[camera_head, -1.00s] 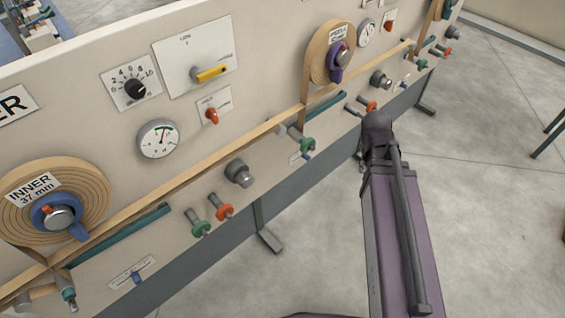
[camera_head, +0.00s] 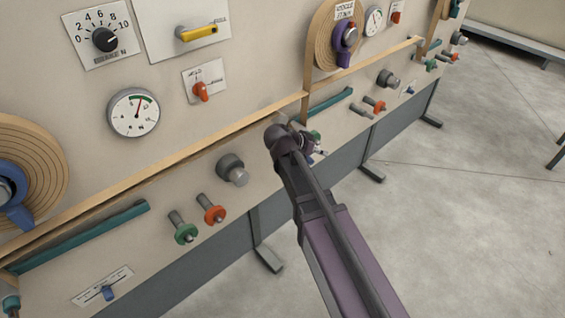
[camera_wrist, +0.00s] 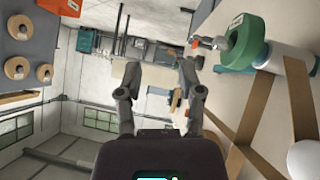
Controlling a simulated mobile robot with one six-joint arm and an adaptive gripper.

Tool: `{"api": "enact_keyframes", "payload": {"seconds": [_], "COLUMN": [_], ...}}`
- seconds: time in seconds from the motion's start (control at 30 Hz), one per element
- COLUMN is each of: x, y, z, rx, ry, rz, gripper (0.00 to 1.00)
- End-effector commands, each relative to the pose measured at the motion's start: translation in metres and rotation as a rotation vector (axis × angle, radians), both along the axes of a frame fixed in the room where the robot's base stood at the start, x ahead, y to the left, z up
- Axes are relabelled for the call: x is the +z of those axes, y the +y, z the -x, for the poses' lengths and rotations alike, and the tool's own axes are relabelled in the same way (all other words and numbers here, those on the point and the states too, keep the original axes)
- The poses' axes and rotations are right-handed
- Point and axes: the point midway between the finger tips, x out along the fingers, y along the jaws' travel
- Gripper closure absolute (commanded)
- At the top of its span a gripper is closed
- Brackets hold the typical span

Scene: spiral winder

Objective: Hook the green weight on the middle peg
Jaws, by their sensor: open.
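My gripper (camera_wrist: 158,84) is open, with nothing between its fingers in the wrist view. In the head view my gripper (camera_head: 309,144) is at the middle station, in front of the panel and partly hidden by my arm. A green ring-shaped part (camera_wrist: 243,42) lies to the right of the fingers in the wrist view, around a grey end piece. A small green part (camera_head: 315,135) shows beside my gripper in the head view; I cannot tell whether it is a weight. The middle station has a bare grey peg (camera_head: 361,110) beside a peg with a red weight (camera_head: 375,104).
At the near left station a green weight (camera_head: 185,232) and a red one (camera_head: 212,211) hang on pegs. A grey knob (camera_head: 232,169) and a wooden rail (camera_head: 180,169) lie left of my arm. The floor (camera_head: 470,220) at the right is clear.

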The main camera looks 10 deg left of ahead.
Motion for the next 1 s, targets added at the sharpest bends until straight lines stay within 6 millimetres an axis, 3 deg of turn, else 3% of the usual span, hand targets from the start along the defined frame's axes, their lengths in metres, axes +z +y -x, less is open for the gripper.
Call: {"api": "enact_keyframes", "payload": {"seconds": [0.03, 0.1, 0.4, 0.6, 1.0], "x": [-0.016, -0.022, -0.034, -0.033, -0.032], "y": [0.017, 0.036, 0.099, 0.113, 0.113], "z": [-0.005, -0.009, -0.015, -0.015, -0.015], "rx": [0.005, 0.003, 0.016, 0.021, 0.02], "ry": [-0.047, -0.115, -0.342, -0.395, -0.397], "rz": [0.006, 0.009, -0.002, -0.009, -0.01], "gripper": [0.51, 0.51, 0.51, 0.51, 0.51]}}
